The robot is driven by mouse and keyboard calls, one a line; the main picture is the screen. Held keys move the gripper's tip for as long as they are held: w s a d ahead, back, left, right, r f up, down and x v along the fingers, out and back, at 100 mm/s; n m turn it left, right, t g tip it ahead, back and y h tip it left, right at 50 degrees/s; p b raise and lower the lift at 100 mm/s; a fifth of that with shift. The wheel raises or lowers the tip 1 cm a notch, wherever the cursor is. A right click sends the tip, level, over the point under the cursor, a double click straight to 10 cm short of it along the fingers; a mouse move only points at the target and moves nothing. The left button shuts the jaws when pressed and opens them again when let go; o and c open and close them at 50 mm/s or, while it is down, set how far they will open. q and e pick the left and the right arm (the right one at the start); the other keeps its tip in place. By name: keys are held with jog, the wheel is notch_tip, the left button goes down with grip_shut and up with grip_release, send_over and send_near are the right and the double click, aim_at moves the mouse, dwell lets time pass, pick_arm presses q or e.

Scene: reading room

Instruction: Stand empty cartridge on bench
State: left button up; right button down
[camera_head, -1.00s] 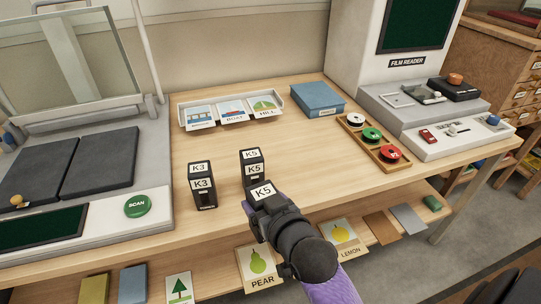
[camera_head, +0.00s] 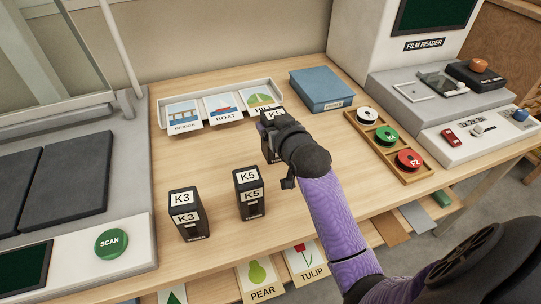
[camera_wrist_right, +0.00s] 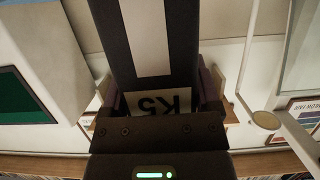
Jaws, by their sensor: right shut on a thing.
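My right gripper (camera_head: 276,133) is shut on a dark cartridge (camera_head: 269,152) with a white label, held upright over the bench (camera_head: 330,150) in front of the picture cards. My gripper hides much of it; whether its base touches the bench I cannot tell. In the right wrist view the held cartridge (camera_wrist_right: 153,60) fills the space between the fingers, and its label reads K5. Two more dark cartridges stand upright on the bench: one marked K3 (camera_head: 188,216) and one marked K5 (camera_head: 249,194). My left gripper is not in view.
A tray of picture cards (camera_head: 222,106) and a blue box (camera_head: 321,88) lie at the back. A wooden rack of reels (camera_head: 388,139) sits to the right, before the film reader (camera_head: 440,85). The scanner with a green button (camera_head: 111,244) is on the left.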

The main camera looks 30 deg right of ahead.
notch_tip(320, 180, down, 3)
jog(key=shift+s+f+b, duration=0.1)
jog(key=shift+s+b, duration=0.05)
jog(key=shift+b, duration=0.4)
notch_tip(320, 180, down, 4)
jog(key=shift+r+b, duration=0.25)
jog(key=shift+b, duration=0.75)
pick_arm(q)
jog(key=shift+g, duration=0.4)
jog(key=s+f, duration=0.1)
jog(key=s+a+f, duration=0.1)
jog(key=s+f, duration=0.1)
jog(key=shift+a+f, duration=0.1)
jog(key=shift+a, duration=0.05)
pick_arm(e)
jog(key=shift+r, duration=0.2)
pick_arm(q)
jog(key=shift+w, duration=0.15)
pick_arm(e)
grip_release()
jog(key=shift+f, duration=0.1)
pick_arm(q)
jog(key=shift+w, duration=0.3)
